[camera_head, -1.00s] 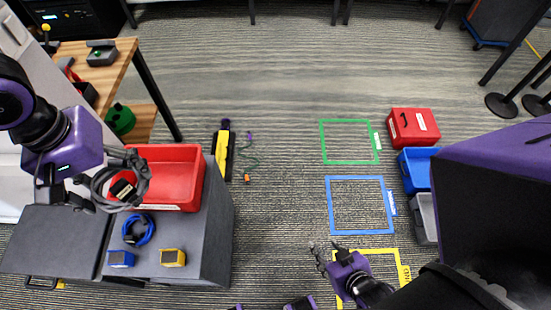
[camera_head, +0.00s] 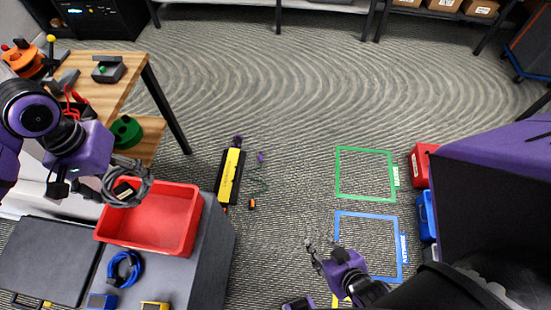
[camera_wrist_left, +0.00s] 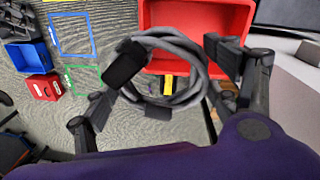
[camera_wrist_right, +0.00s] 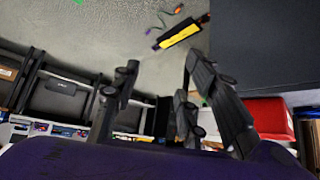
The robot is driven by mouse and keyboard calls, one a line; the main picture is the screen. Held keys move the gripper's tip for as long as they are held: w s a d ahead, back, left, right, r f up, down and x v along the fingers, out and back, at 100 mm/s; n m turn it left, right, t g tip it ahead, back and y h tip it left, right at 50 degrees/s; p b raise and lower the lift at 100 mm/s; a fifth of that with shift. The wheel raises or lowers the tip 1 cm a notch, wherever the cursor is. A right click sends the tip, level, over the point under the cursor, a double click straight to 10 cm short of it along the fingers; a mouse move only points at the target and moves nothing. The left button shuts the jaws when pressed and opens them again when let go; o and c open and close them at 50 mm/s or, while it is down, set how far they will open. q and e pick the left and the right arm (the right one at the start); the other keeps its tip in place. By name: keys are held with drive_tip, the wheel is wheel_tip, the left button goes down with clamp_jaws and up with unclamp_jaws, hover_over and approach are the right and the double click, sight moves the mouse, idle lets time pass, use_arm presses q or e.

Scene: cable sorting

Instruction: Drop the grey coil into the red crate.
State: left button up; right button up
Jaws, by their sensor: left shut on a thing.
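The grey coil (camera_head: 143,188) hangs in my left gripper (camera_head: 97,186), above the back left corner of the red crate (camera_head: 186,238). In the left wrist view the looped grey coil (camera_wrist_left: 192,58) with its dark tag lies between the fingers and overlaps the near rim of the red crate (camera_wrist_left: 225,15). It is held clear of the crate floor, which looks empty where I can see it. My right gripper (camera_head: 318,247) is open and empty, far to the right over the floor; its spread fingers show in the right wrist view (camera_wrist_right: 170,85).
A blue coil (camera_head: 124,269), a blue block (camera_head: 101,301) and a yellow block (camera_head: 154,307) are on the grey stand in front of the crate. A wooden bench (camera_head: 125,72) stands behind. A yellow-and-black object (camera_head: 231,175) lies on the floor to the right.

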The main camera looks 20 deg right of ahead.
use_arm(q)
drive_tip(key=w+a+f+m+b, duration=0.1)
drive_tip(key=w+a+f+m, duration=0.1)
drive_tip(key=f, duration=0.7)
drive_tip(key=w+a+f+m+b, duration=0.2)
drive_tip(key=w+a+f+m, duration=0.1)
drive_tip(key=f+m, duration=0.3)
wheel_tip(320, 180, down, 3)
drive_tip(key=shift+a+r+m+y, duration=0.1)
drive_tip(key=shift+a+m+y, duration=0.25)
drive_tip(key=shift+a, duration=0.4)
use_arm(e)
drive_tip(key=s+f, duration=0.1)
drive_tip(key=f, duration=0.2)
drive_tip(key=shift+s+d+f, duration=0.1)
drive_tip(key=shift+s, duration=0.3)
use_arm(q)
drive_tip(key=o, duration=1.2)
drive_tip(key=shift+o, duration=0.3)
use_arm(e)
drive_tip(key=shift+s+f, duration=0.1)
